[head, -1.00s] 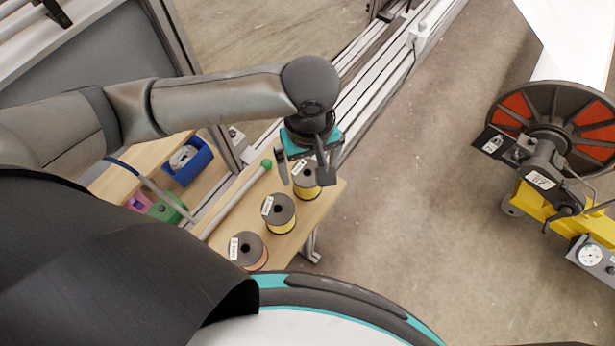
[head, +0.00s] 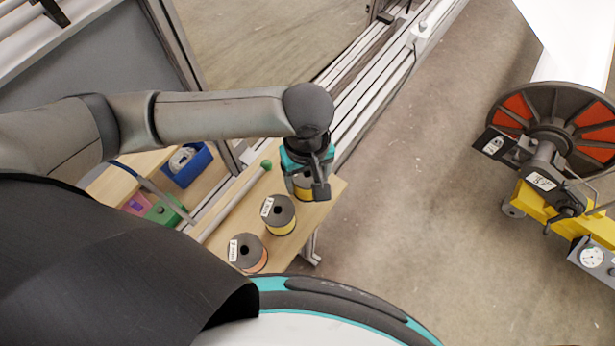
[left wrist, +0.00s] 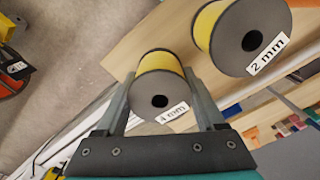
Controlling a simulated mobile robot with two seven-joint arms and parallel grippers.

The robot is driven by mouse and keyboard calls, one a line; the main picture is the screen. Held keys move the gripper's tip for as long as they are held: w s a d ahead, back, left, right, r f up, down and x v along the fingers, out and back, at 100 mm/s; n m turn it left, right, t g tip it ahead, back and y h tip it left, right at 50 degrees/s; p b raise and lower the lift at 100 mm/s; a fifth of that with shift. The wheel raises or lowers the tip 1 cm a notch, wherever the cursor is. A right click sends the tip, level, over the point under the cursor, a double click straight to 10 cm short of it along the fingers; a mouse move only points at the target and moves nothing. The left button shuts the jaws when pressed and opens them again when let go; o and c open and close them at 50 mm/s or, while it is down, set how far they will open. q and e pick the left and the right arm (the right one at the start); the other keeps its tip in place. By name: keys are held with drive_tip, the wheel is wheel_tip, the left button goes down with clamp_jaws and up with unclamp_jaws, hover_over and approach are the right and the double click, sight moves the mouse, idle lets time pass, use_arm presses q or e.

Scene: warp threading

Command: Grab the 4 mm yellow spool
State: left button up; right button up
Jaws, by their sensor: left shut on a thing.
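The 4 mm yellow spool (left wrist: 160,83), black-flanged with yellow winding, sits between the two fingers of my left gripper (left wrist: 165,100) in the left wrist view, its label reading 4 mm. In the head view my left gripper (head: 310,188) is lowered over this spool (head: 302,192) at the far end of the wooden table and is shut on it; the gripper partly hides it. A 2 mm yellow spool (left wrist: 243,36) stands beside it; in the head view that spool (head: 278,214) is the middle one. My right gripper is not in view.
An orange spool (head: 247,253) stands at the near end of the wooden table (head: 318,212). A blue bin (head: 187,165) is further left. Metal rails (head: 365,95) run behind; open floor lies right.

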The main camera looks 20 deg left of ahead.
use_arm(q)
drive_tip(key=c, duration=0.6)
drive_tip(key=shift+r, duration=0.1)
